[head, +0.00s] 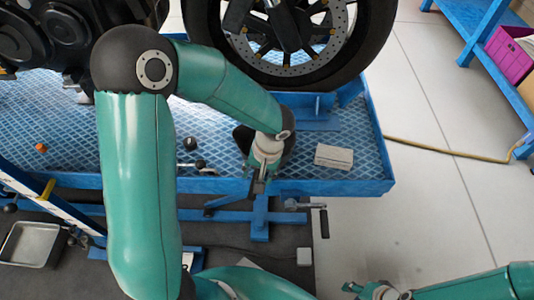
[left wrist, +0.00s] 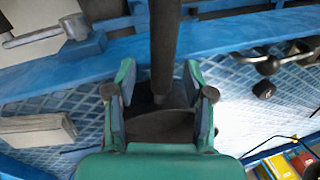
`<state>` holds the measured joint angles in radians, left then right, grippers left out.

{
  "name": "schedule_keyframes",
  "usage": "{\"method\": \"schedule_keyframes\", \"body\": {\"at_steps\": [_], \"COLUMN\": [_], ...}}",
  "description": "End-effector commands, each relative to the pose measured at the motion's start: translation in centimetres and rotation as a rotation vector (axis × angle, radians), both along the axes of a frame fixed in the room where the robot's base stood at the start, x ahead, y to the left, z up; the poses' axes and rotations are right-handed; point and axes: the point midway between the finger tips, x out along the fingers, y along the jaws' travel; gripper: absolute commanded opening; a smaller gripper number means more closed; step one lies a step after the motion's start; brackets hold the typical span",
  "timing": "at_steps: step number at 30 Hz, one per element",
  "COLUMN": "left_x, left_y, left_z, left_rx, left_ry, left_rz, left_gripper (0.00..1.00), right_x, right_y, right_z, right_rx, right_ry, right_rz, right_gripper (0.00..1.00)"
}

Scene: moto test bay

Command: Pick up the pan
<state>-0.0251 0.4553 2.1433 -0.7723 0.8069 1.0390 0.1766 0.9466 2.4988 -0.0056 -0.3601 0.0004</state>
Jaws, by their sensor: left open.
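The pan appears to be the dark round thing (head: 243,139) on the blue lift deck in the head view, largely hidden by my left wrist. In the left wrist view a dark, straight bar that looks like its handle (left wrist: 163,40) runs down from the top edge between the fingers. My left gripper (head: 260,182) is over the deck's near edge. It is open, with one finger on each side of the bar in the left wrist view (left wrist: 160,88); I cannot tell whether they touch it. My right gripper (head: 362,290) is at the bottom edge, its jaws unclear.
A motorcycle wheel (head: 375,40) stands behind on the deck (head: 350,188). A pale block (head: 334,157) lies right of the left gripper, and a ball-ended lever (head: 198,165) is left of it. A grey metal tray (head: 32,245) lies at lower left. The right floor is mostly clear.

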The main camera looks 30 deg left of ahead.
Motion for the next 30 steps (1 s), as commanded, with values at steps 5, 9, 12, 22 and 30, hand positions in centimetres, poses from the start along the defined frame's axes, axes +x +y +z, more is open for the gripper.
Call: {"method": "schedule_keyframes", "body": {"at_steps": [5, 9, 12, 22, 30], "left_x": [-0.01, -0.01, 0.01, 0.06, 0.08], "left_y": [0.04, 0.02, 0.0, -0.03, -0.05], "left_z": [-0.15, -0.14, -0.14, -0.1, 0.18], "left_rx": [0.0, 0.0, 0.0, 0.001, 0.0], "left_ry": [-0.001, 0.0, -0.001, -0.001, -0.002], "left_rz": [0.0, -0.001, -0.001, -0.002, -0.002], "left_gripper": [0.53, 0.41, 0.24, 0.0, 0.0], "right_x": [0.0, 0.0, 0.0, 0.0, 0.0], "right_y": [0.0, 0.0, -0.01, 0.0, 0.0], "right_z": [-0.01, -0.01, -0.01, -0.01, 0.09], "right_rx": [0.0, 0.0, 0.0, 0.0, 0.0], "right_ry": [0.0, 0.0, 0.0, 0.0, 0.0], "right_rz": [0.0, 0.0, 0.0, 0.0, 0.0], "right_gripper": [0.4, 0.4, 0.4, 0.4, 0.4]}}
